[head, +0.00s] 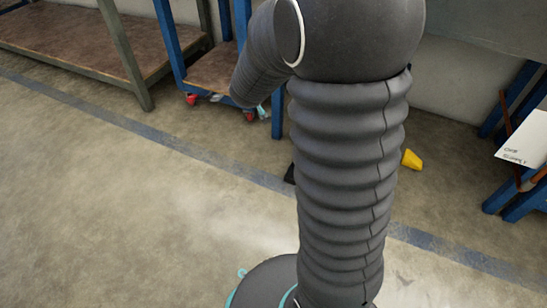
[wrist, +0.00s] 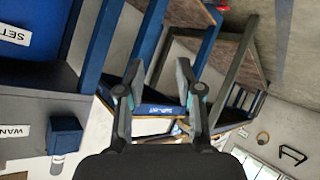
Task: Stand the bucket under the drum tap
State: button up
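I cannot make out the bucket or the drum tap in either view. My gripper (wrist: 158,80) shows in the wrist view with its two fingers spread apart. I see nothing between the fingers; blue and grey frames stand behind them. In the head view my own dark arm fills the middle and hides part of the floor and wall behind it. The gripper does not show there.
In the head view, a brown-topped bench (head: 75,38) stands at the upper left beside a blue-framed rack (head: 172,45). A small yellow object (head: 411,159) lies right of my arm. A white sign (head: 524,143) hangs at the right. The left floor is clear.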

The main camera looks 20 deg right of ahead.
jog(key=s+a+r+g+y, duration=0.1)
jog(key=s+a+r+y, duration=0.1)
jog(key=s+a+r, duration=0.35)
jog(key=s+a+r+g+y, duration=0.1)
jog(key=s+a+r+y, duration=0.15)
jog(key=s, duration=0.55)
jog(key=s+m+g, duration=0.1)
jog(key=s+g, duration=0.2)
jog(key=s, duration=1.8)
jog(key=shift+d+f+m+g+h, duration=0.3)
jog(key=shift+f+m+h, duration=0.05)
jog(key=shift+m+h, duration=0.1)
jog(key=shift+d, duration=0.15)
